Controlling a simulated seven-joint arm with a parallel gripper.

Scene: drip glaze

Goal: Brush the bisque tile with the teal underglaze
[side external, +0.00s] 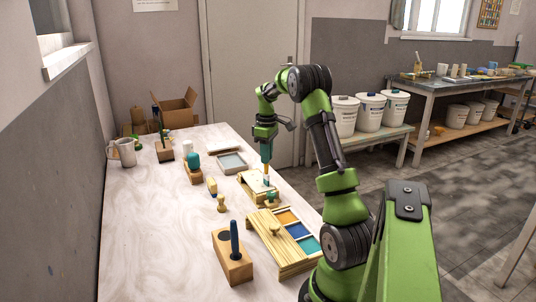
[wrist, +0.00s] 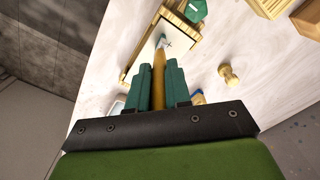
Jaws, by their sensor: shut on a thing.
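My gripper (side external: 266,160) is shut on an upright brush, its teal fingers (wrist: 158,72) on either side of the yellow-orange handle (wrist: 158,80). The tile lies in a wooden holder (side external: 246,183). Any teal paint on the tile is too small to tell from the bristles. A wooden glaze box (side external: 268,244) in front has orange, blue and teal wells; the teal well (side external: 308,245) is nearest the camera.
A green-topped piece (side external: 272,197) stands close by the tile holder. A wooden block with a dark blue peg (side external: 234,250) stands at the front. A small wooden knob (side external: 221,203), a grey tray (side external: 232,162) and a mug (side external: 123,152) are on the table. The left side is mostly clear.

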